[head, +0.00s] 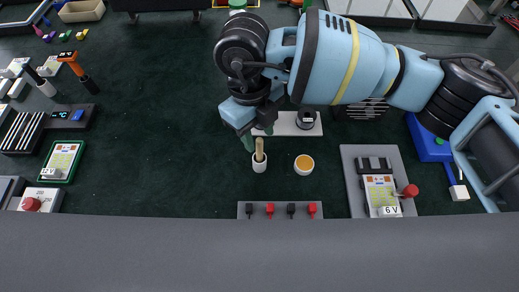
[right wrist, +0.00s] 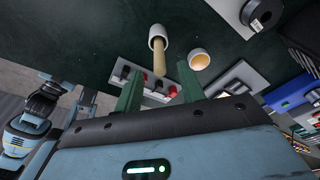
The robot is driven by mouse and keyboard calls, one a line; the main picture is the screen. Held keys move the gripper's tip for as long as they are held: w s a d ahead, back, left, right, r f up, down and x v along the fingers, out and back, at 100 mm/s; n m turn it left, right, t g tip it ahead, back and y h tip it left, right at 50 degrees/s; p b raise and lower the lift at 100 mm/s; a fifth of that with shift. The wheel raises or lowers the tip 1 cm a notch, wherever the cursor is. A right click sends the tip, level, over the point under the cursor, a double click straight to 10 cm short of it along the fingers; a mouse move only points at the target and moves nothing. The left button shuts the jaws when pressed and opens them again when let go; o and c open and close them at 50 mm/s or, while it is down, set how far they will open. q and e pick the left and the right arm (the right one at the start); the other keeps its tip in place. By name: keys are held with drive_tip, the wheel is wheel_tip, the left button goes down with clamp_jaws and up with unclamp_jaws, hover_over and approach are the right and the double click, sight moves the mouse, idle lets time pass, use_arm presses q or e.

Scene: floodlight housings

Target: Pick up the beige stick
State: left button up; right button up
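The beige stick (head: 260,147) stands upright in a small white cup (head: 259,164) near the middle of the dark green table. In the right wrist view the stick (right wrist: 160,62) leans out of the white cup (right wrist: 157,37), its free end toward my gripper. My right gripper (head: 259,137) is just above and behind the stick in the head view. Its two green fingers are apart, and in the right wrist view the stick's free end shows in the gap between the fingertips (right wrist: 158,75). No contact is visible.
A round cup with an orange-yellow top (head: 304,164) stands close right of the white cup. A grey strip with black and red terminals (head: 280,210) lies in front. A grey plate with a meter (head: 380,180) is to the right. Green table left of the cup is clear.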

sight(260, 148)
drive_tip(key=shift+s+d+f, duration=0.1)
drive_tip(key=shift+d+f, duration=0.05)
drive_tip(key=shift+f, duration=1.25)
drive_tip(key=shift+s+d+f, duration=0.1)
drive_tip(key=shift+f, duration=1.3)
clamp_jaws()
